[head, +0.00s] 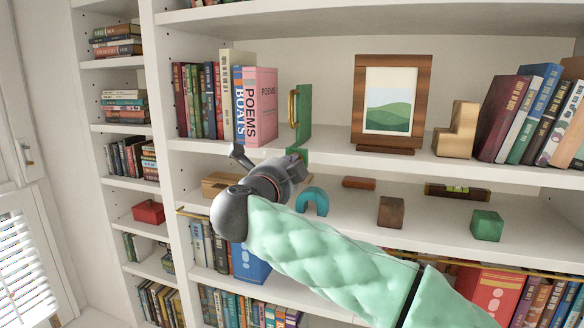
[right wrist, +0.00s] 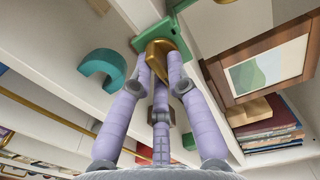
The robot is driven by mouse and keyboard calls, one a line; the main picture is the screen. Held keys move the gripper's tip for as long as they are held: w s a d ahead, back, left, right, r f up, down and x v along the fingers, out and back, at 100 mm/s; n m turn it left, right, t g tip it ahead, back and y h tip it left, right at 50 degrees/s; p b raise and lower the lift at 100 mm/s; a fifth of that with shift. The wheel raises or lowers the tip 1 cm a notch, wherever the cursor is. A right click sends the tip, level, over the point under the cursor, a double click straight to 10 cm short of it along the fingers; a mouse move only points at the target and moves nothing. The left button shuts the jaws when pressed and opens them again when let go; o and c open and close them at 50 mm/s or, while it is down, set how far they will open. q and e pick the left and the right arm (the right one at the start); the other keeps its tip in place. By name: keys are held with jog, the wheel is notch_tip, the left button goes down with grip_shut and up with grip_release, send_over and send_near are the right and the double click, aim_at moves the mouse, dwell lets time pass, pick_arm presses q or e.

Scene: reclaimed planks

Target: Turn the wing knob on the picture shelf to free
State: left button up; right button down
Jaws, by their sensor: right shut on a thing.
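In the right wrist view a brass wing knob (right wrist: 160,47) sits on a green plate (right wrist: 178,33) at the shelf edge. My right gripper (right wrist: 160,65) has its fingers closed around the knob, hiding part of it. In the head view my right gripper (head: 292,166) reaches the front edge of the picture shelf (head: 345,154); a bit of the green plate (head: 303,153) shows behind it, and the knob is hidden there. Whether the knob is turned cannot be told. My left gripper is not in view.
Above, a green panel with a brass handle (head: 304,112) stands beside the pink POEMS book (head: 260,107). A framed picture (head: 388,104) and a wooden block (head: 456,130) stand to the right. Below are a teal arch (head: 313,200), a brown block (head: 391,212) and a green block (head: 486,225).

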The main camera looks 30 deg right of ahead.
jog(key=c, duration=1.2)
grip_release()
jog(key=v, duration=1.2)
jog(key=shift+f, duration=0.1)
